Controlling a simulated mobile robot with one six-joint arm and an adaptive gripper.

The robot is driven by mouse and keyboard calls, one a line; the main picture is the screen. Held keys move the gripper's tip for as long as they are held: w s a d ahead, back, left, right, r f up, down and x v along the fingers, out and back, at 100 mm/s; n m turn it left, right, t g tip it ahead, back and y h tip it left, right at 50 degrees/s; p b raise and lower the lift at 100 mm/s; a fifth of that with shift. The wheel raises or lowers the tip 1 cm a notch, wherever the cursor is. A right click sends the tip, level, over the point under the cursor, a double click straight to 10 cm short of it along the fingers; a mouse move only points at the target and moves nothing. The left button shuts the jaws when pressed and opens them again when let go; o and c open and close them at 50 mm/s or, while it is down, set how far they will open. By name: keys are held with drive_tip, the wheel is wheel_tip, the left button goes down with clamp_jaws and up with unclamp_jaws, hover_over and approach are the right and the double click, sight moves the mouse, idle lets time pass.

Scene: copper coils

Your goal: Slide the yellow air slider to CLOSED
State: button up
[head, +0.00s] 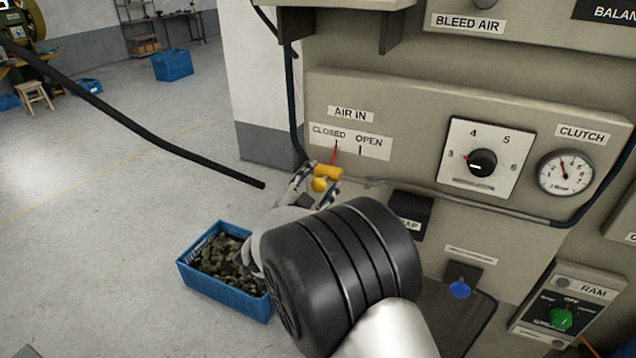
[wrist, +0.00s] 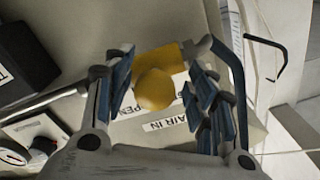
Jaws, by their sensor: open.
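The yellow air slider (head: 327,173) sits on the grey panel below the AIR IN label (head: 350,114). Its red pointer (head: 334,155) stands at the CLOSED mark, left of the OPEN mark. My gripper (head: 315,185) is at the slider, with its fingers to either side of the knob. In the wrist view, the yellow slider (wrist: 155,88) with its round knob lies between my open fingers (wrist: 158,90). A gap shows on the left of the knob and on the right; contact cannot be told. The slider's lower part is partly hidden by my gripper in the head view.
A pipe (head: 460,205) runs along the panel's lower edge, right of the slider. A blue crate (head: 207,285) of dark pieces stands on the floor. Free floor lies left.

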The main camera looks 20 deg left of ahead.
drive_tip(key=shift+s, duration=0.1)
drive_tip(key=s, duration=1.1)
drive_tip(key=shift+s+a, duration=0.4)
drive_tip(key=shift+a, duration=0.05)
drive_tip(key=w+d+r+n+g+y, duration=0.3)
drive_tip(key=d+r+n+g+y, duration=0.25)
drive_tip(key=d+r, duration=0.55)
drive_tip(key=s+d+f+n+g+h, duration=0.1)
drive_tip(key=s+d+f+g, duration=0.3)
drive_tip(key=s+d, duration=0.9)
drive_tip(key=s+d+f+n+g+h, duration=0.1)
drive_tip(key=s+d+f+g+h, duration=0.2)
drive_tip(key=s+d, duration=1.1)
wheel_tip(320, 180, down, 2)
drive_tip(key=shift+s+d+f+g, duration=0.15)
drive_tip(key=shift+s+g, duration=0.2)
drive_tip(key=shift+g, duration=0.1)
